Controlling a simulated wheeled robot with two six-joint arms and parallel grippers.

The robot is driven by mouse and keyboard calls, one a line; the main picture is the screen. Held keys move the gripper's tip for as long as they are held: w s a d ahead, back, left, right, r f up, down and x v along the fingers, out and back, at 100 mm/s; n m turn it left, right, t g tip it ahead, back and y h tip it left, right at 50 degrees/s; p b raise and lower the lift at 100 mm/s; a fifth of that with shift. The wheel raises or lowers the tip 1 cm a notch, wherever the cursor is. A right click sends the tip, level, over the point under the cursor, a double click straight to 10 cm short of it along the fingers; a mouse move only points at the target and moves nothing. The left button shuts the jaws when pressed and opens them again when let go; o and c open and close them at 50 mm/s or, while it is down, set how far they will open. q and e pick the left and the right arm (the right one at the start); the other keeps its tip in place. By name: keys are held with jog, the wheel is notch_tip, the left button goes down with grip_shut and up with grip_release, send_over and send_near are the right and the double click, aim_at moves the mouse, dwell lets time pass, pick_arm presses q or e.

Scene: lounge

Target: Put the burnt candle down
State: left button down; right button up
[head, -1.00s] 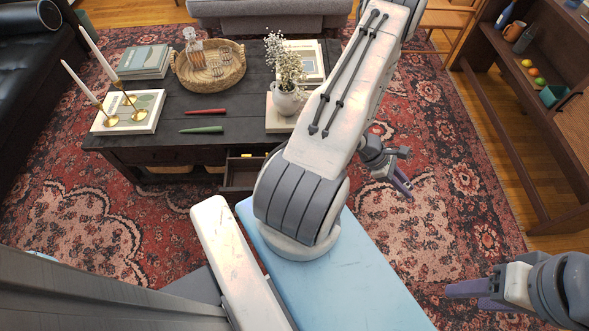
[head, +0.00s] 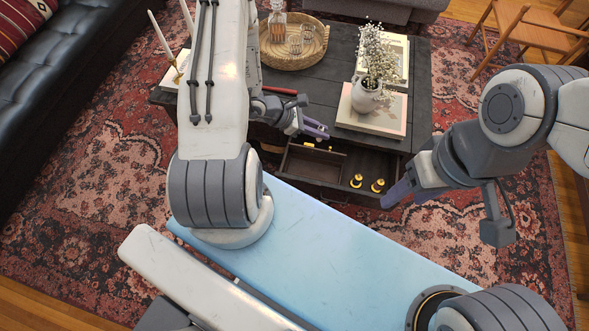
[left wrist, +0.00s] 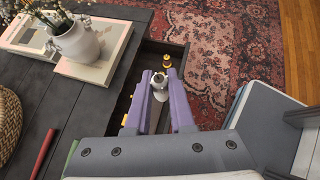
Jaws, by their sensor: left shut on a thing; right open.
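My left gripper (head: 318,133) is over the open drawer (head: 318,165) at the front of the dark coffee table. In the left wrist view its purple fingers (left wrist: 160,82) are shut on a small pale grey-white thing (left wrist: 159,87), which looks like the burnt candle. It appears above the drawer, but I cannot tell whether it touches anything. In the head view the held thing cannot be made out. My right gripper (head: 405,192) is open and empty, just right of the drawer.
Two black-and-yellow items (head: 356,181) stand at the drawer's right side. On the table (head: 330,60) are a flower vase (head: 366,97) on books, a woven tray (head: 293,52) and a red candle (head: 279,90). A wooden chair (head: 525,28) stands at the back right.

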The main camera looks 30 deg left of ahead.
pick_arm(q)
jog(key=w+a+f+b, duration=0.2)
jog(key=a+f+b, duration=2.3)
jog(key=b, duration=1)
jog(key=n+t+h+b, duration=0.1)
jog(key=t+h+b, duration=0.15)
jog(key=b, duration=1.05)
send_over(320, 173)
jog(key=a, duration=0.2)
jog(key=shift+g, duration=0.35)
jog(key=f, duration=1)
jog(key=shift+s+f, duration=0.25)
jog(key=shift+s, duration=0.1)
jog(key=shift+w+d+f+b, duration=0.1)
jog(key=shift+d+f+b, duration=0.15)
jog(key=shift+f+b, duration=0.25)
jog(key=shift+w+d+f+b, duration=0.1)
jog(key=shift+d+f+b, duration=0.15)
jog(key=shift+f, duration=0.4)
jog(key=y+b, duration=0.1)
jog(key=d+g+y+b, duration=0.1)
jog(key=y, duration=0.1)
jog(key=shift+w+d+r, duration=0.1)
jog(key=shift+w+r, duration=0.05)
jog(key=shift+r, duration=0.1)
jog(key=shift+f+b, duration=0.8)
jog(key=shift+f, duration=0.55)
